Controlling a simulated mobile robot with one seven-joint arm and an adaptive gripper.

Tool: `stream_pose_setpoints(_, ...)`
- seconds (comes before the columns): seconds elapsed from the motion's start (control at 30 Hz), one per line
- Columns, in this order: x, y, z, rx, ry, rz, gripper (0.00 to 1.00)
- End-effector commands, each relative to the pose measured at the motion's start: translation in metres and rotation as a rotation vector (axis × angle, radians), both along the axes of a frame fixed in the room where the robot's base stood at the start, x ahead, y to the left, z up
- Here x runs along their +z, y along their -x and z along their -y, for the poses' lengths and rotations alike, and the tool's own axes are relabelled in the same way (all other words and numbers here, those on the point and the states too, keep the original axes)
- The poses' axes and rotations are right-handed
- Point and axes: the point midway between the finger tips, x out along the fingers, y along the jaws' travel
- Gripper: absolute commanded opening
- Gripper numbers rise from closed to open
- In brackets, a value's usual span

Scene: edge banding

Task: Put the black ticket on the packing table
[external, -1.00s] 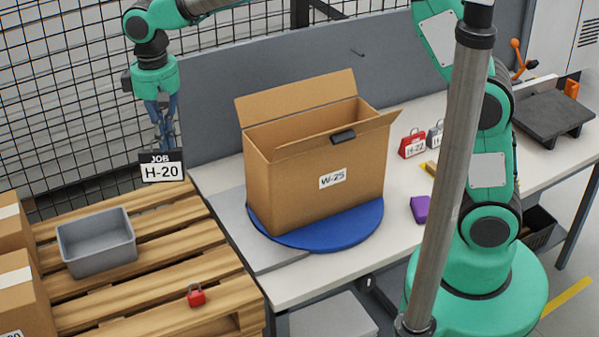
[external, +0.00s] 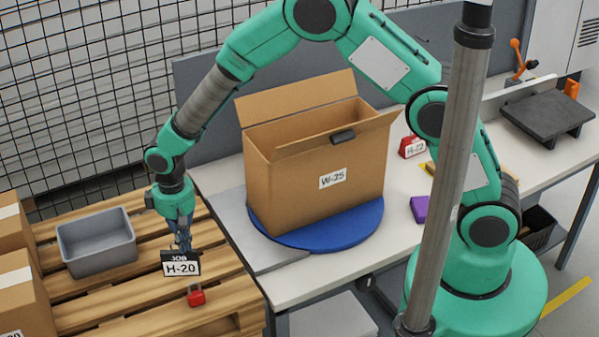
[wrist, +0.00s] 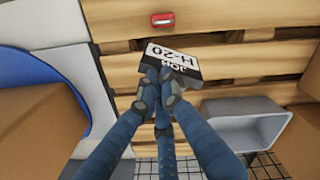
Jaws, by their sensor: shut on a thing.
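The black ticket (external: 181,264), with a white label reading "JOB H-20", is held upright in my gripper (external: 182,246). In the wrist view the fingers of my gripper (wrist: 166,82) are shut on the edge of the ticket (wrist: 176,62). The packing table (external: 290,292) is white and stands to the right of the pallet.
An open cardboard box (external: 290,190) marked W-25 stands on a blue turntable (external: 320,238) on the table. A grey bin (external: 97,243) sits on the pallet, with closed cartons (external: 22,300) at left. A purple block (external: 419,209) and a red tag (external: 411,148) lie on the table's right part.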

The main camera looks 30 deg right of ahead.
Motion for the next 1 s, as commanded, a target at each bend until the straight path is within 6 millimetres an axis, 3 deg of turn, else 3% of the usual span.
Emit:
stream_pose_setpoints(0.2, -0.013, 0.0, 0.0, 0.0, -0.001, 0.001, 0.0)
stream_pose_setpoints(0.67, -0.013, -0.004, -0.004, 0.0, -0.001, 0.001, 0.0)
stream_pose_setpoints(1.0, -0.017, -0.031, -0.033, 0.0, -0.001, 0.001, 0.0)
